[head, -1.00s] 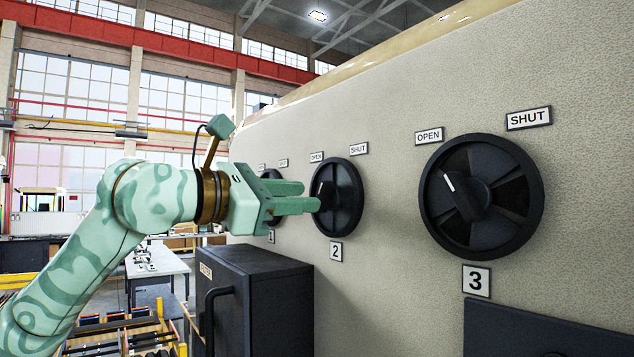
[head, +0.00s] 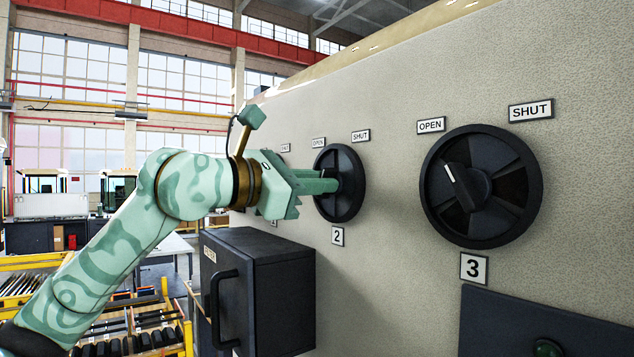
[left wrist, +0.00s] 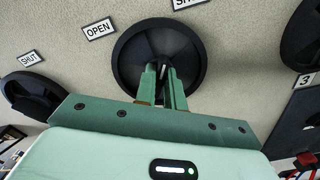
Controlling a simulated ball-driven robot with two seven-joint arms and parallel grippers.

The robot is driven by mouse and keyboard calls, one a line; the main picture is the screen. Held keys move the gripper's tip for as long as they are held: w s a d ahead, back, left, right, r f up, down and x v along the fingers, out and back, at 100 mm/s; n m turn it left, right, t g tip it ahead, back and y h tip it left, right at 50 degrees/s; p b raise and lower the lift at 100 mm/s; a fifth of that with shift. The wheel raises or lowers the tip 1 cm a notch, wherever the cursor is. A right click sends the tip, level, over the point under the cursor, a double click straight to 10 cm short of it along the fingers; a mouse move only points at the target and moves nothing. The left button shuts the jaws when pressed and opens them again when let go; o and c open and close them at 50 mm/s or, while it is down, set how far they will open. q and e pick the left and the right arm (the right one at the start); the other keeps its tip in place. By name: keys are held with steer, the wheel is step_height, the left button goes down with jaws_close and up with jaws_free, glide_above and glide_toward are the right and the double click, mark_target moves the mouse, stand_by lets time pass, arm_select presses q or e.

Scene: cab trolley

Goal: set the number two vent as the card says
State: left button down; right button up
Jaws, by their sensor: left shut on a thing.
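The number two vent (head: 347,205) is a round black dial on the beige wall, with a "2" plate (head: 337,236) below it and OPEN (head: 318,142) and SHUT (head: 360,135) plates above. My left gripper (head: 335,185) reaches it from the left and its fingers are shut on the vent's knob. In the left wrist view the vent (left wrist: 194,50) lies straight ahead, and the knob (left wrist: 163,70) shows as a pale line between the fingertips (left wrist: 164,80). The fingers hide most of the knob. The card is not in view. My right gripper is not in view.
The number three vent (head: 505,165) is to the right, its pointer toward OPEN (head: 431,125). A dark cabinet with a handle (head: 285,285) stands below my left gripper. A dark panel (head: 520,325) is at the lower right. Yellow racks (head: 165,315) stand at the lower left.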

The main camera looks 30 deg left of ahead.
arm_select(q)
steer(key=shift+a+n+b, duration=0.15)
steer(key=shift+n+b, duration=2.6)
steer(key=shift+n, duration=3.15)
steer(key=c, duration=1.5)
jaws_free()
steer(key=shift+a, duration=0.1)
